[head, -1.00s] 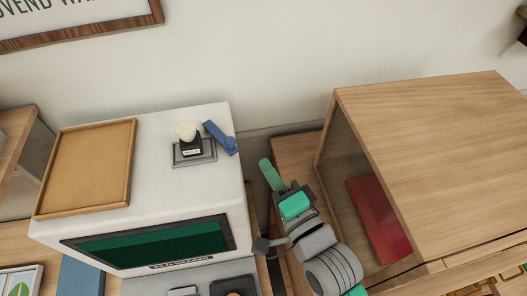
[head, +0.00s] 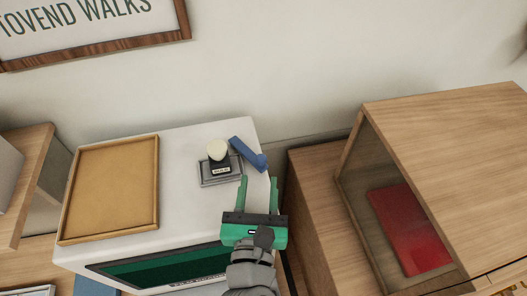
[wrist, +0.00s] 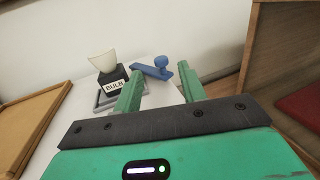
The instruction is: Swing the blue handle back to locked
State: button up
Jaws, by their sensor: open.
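The blue handle (head: 249,154) lies on the white machine's top (head: 205,137), near its back right corner. It slants from upper left to lower right, with a round knob at one end. In the wrist view the blue handle (wrist: 153,70) shows beyond the fingers, its knob standing up. My gripper (head: 259,180) is open and empty, just in front of the handle and apart from it. In the wrist view its two green fingers (wrist: 160,90) point toward the handle. Beside the handle a cream bulb (head: 217,149) sits in a black block labelled BULB on a grey plate (head: 220,180).
A shallow wooden tray (head: 150,190) lies on the machine's left part. To the right stand a wooden cabinet (head: 318,180) and an open wooden box (head: 450,130) with a red book (head: 410,230) inside. The wall rises behind the machine.

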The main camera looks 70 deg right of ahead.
aim_at(261, 162)
jog(key=shift+w+f, duration=0.1)
jog(key=shift+f, duration=0.1)
jog(key=p+x, duration=0.1)
jog(key=x, duration=0.6)
jog(key=shift+d, duration=0.4)
grip_shut()
